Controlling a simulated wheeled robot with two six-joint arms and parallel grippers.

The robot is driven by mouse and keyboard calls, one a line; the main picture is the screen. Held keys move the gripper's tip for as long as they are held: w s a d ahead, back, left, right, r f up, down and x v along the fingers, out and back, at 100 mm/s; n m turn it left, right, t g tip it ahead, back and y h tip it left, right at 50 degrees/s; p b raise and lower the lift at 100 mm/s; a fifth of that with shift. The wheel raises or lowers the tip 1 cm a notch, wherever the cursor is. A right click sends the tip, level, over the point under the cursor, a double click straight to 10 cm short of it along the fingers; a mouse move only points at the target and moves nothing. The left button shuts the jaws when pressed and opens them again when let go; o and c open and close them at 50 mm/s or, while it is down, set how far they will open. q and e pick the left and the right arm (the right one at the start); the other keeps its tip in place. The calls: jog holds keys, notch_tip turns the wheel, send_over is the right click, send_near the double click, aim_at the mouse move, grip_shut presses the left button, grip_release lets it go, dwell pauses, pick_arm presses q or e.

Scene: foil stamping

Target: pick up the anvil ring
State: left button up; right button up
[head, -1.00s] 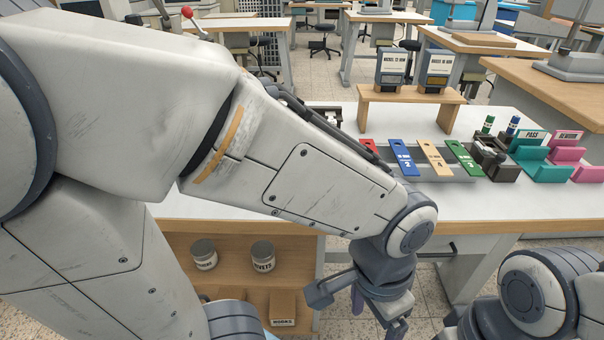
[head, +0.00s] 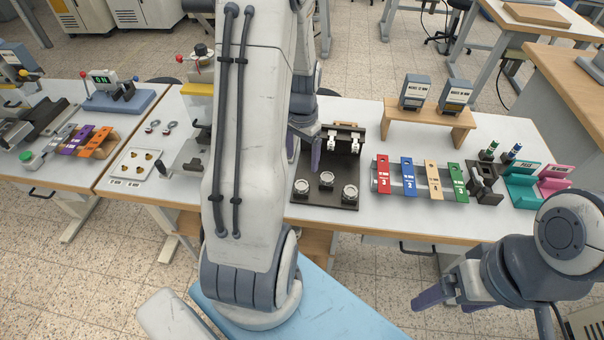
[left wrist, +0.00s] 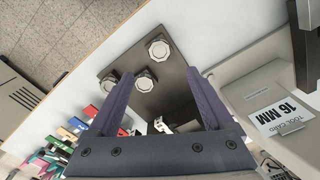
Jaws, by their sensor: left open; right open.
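My left gripper (head: 303,156) is open and empty above the left part of a dark board (head: 325,201) on the white bench. Three round, notched metal pieces stand along the board's front: left (head: 302,187), middle (head: 327,179) and right (head: 350,192). I cannot tell which thing is the anvil ring. In the left wrist view the open purple fingers (left wrist: 158,76) point toward the board, and the three metal pieces (left wrist: 159,49) show beyond and between the fingertips, apart from them. My right gripper (head: 447,298) is open and empty in front of the bench.
Two bright metal fittings (head: 355,147) stand at the board's back. Coloured numbered strips (head: 408,178) lie right of it, with a wooden stand (head: 430,115) behind. A white tray (head: 137,164) with small gold pieces lies left. A "16 MM" tool card (left wrist: 279,115) shows in the left wrist view.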

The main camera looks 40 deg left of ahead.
pick_arm(q)
send_over(301, 185)
notch_tip(301, 185, down, 5)
jog(key=shift+a+f, duration=0.1)
notch_tip(301, 185, down, 4)
jog(key=shift+s+p, duration=0.15)
jog(key=shift+p, duration=0.65)
jog(key=shift+f, duration=0.55)
grip_shut()
